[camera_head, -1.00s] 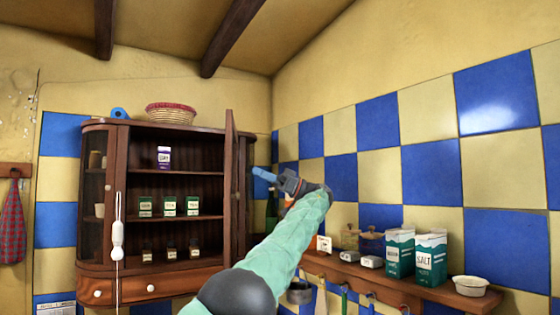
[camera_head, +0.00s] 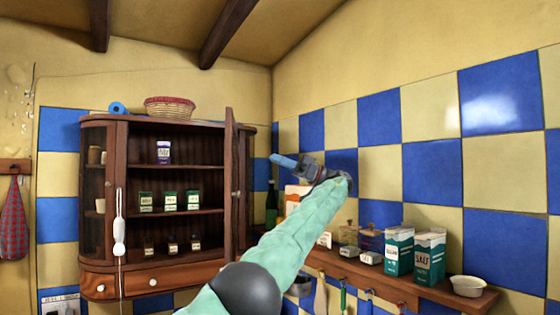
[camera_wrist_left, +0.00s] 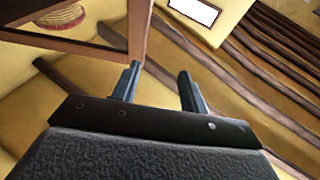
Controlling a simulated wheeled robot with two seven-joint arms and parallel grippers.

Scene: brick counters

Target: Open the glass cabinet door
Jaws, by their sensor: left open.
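The dark wooden cabinet (camera_head: 177,128) hangs on the left wall. Its glass door (camera_head: 229,185) stands swung out into the room, seen almost edge-on, and the shelves inside are exposed. My left gripper (camera_head: 277,160) is to the right of the door in the head view, apart from it and empty. In the left wrist view the open gripper (camera_wrist_left: 158,80) has two fingers spread with nothing between them; the door's wooden frame and glass (camera_wrist_left: 105,30) show beyond the left finger. My right gripper is not in view.
Several tins and jars (camera_head: 169,201) stand on the cabinet shelves, and a woven basket (camera_head: 170,107) sits on top. A wall shelf (camera_head: 400,287) at the lower right holds cartons (camera_head: 428,258) and a white bowl (camera_head: 468,286). A checkered tiled wall lies behind my left arm.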

